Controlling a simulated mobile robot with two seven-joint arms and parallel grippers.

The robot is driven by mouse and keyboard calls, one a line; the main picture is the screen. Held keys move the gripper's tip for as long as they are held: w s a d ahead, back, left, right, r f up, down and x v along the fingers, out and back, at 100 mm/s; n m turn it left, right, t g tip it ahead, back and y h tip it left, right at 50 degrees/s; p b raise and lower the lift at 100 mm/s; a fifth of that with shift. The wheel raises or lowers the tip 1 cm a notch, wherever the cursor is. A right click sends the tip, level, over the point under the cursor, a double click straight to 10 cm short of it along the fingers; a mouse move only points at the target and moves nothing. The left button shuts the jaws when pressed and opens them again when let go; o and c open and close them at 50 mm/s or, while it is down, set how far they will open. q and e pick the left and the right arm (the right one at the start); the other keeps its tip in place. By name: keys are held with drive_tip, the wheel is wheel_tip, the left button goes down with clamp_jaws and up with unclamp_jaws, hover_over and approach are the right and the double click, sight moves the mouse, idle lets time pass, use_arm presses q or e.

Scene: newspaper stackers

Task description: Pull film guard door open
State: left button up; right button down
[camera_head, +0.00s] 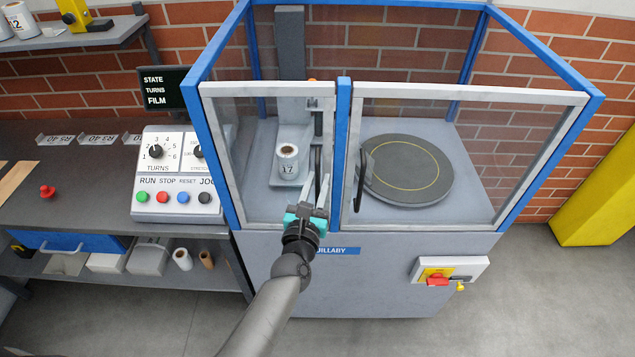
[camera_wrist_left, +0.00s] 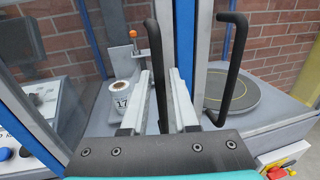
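The film guard door (camera_head: 270,89) is the narrow left door of the blue-framed wrapper, with a pale frame and clear pane. It looks shut. Its black upright handle (camera_head: 317,165) is near the blue centre post and also shows in the left wrist view (camera_wrist_left: 157,45). My left gripper (camera_head: 317,183) is at the handle's lower part. Its two pale fingers (camera_wrist_left: 163,82) look apart, with the handle between them; I cannot see clear contact. A film roll marked 17 (camera_head: 288,161) stands behind this door. My right gripper is not in view.
The right door (camera_head: 470,95) is shut, its black handle (camera_head: 360,182) close to my left gripper; a round turntable (camera_head: 407,195) is behind it. A control panel (camera_head: 176,205) sits on the bench at left. Open floor lies in front.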

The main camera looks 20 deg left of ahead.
use_arm(q)
clamp_jaws()
idle(1.1)
